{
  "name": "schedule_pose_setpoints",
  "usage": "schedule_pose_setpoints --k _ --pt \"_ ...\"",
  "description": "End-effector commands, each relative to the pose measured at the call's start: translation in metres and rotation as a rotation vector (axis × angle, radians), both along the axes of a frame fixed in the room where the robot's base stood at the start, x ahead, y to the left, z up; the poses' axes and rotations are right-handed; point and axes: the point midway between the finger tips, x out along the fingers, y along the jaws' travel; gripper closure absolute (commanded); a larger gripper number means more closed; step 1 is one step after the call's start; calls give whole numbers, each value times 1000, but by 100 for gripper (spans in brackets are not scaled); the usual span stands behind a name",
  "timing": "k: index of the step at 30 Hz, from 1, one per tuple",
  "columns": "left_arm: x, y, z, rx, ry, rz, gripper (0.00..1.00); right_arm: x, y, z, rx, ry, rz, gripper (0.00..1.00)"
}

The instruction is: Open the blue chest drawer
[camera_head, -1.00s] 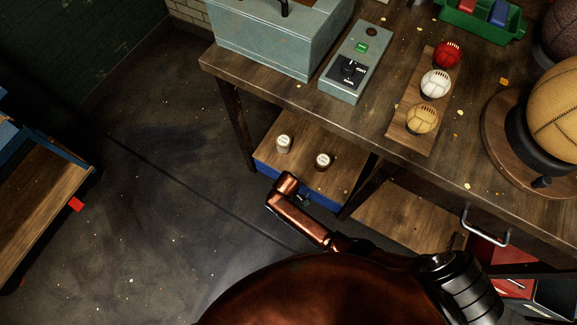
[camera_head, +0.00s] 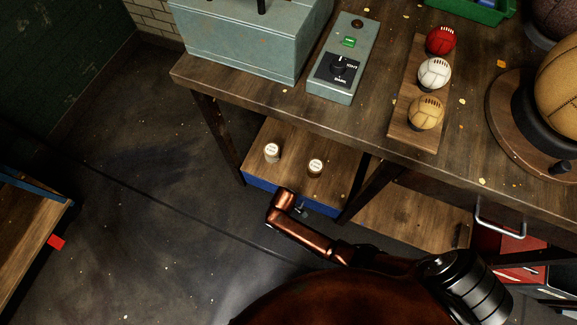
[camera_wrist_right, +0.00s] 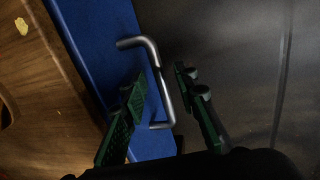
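The blue chest (camera_head: 262,184) stands under the workbench, with a wooden top and a blue front in the head view. In the right wrist view its blue front (camera_wrist_right: 106,40) fills the centre left, with a bent grey metal handle (camera_wrist_right: 166,90) on it. My right gripper (camera_wrist_right: 160,82) is open, with one green-padded finger on each side of the handle. I cannot tell whether a finger touches it. In the head view my copper right arm reaches to the blue front and hides part of it; its fingers are not clearly visible. My left gripper is not in view.
The workbench (camera_head: 380,130) above carries a switch box (camera_head: 335,90) and small balls. A bench leg (camera_head: 368,192) is right of the chest. Open floor (camera_head: 130,200) lies to the left.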

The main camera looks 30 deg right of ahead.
Motion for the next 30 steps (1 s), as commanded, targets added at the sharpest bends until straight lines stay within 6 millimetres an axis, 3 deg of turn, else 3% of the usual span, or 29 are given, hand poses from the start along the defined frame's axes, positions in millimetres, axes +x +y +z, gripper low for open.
schedule_pose_setpoints --k 5,17,30 --pt "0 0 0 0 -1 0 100 0 0 1 0 -1 0 73" --pt "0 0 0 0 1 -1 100 0 0 0 0 0 0 100" --pt "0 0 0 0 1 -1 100 0 0 0 0 0 0 100"
